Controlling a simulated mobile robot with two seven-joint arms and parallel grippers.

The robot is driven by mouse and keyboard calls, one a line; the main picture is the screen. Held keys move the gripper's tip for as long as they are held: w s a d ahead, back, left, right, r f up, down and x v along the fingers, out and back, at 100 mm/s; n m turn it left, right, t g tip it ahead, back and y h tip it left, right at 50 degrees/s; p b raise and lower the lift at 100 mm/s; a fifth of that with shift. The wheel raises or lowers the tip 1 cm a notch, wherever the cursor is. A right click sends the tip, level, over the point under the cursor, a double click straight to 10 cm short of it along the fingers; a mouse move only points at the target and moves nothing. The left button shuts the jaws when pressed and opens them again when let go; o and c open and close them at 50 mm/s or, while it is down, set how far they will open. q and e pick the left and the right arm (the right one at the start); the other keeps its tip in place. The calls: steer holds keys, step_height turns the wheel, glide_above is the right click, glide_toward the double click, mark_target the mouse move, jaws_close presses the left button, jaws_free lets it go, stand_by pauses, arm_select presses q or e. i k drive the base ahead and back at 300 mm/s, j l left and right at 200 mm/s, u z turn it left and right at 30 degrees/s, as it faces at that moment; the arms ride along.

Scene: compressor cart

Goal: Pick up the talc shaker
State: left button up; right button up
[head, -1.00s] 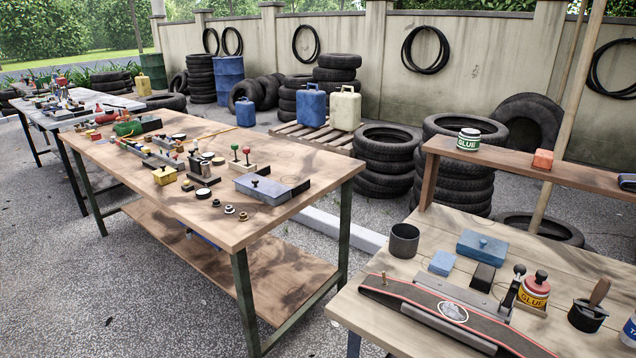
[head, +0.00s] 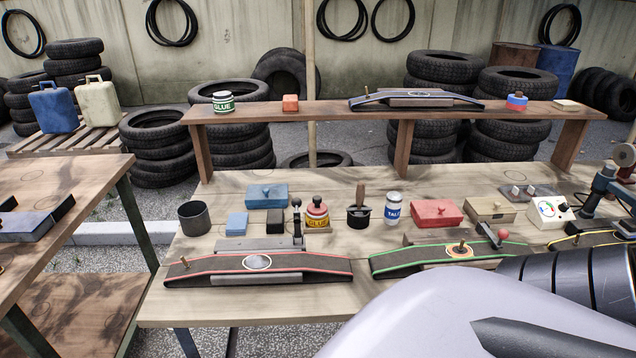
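The talc shaker (head: 393,207) is a small white and blue can with lettering on its label. It stands upright on the wooden workbench (head: 200,313), in the middle of the row of items. A black pot with a brush (head: 358,208) stands just to its left and a red box (head: 436,213) just to its right. Neither of my grippers shows in the head view. A large pale part of my own body fills the bottom right and hides the bench's near right part.
In front of the shaker lie a red-edged strip on a stand (head: 310,263) and a green-edged one (head: 400,262). Another table (head: 85,190) is at far left.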

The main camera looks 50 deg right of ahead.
mark_target(392, 205)
steer(key=z, duration=2.1)
steer(key=l+z, duration=0.3)
steer(key=l, duration=0.3)
steer(key=i+l+z, duration=0.25)
steer(key=l, duration=0.3)
steer(key=k, duration=0.1)
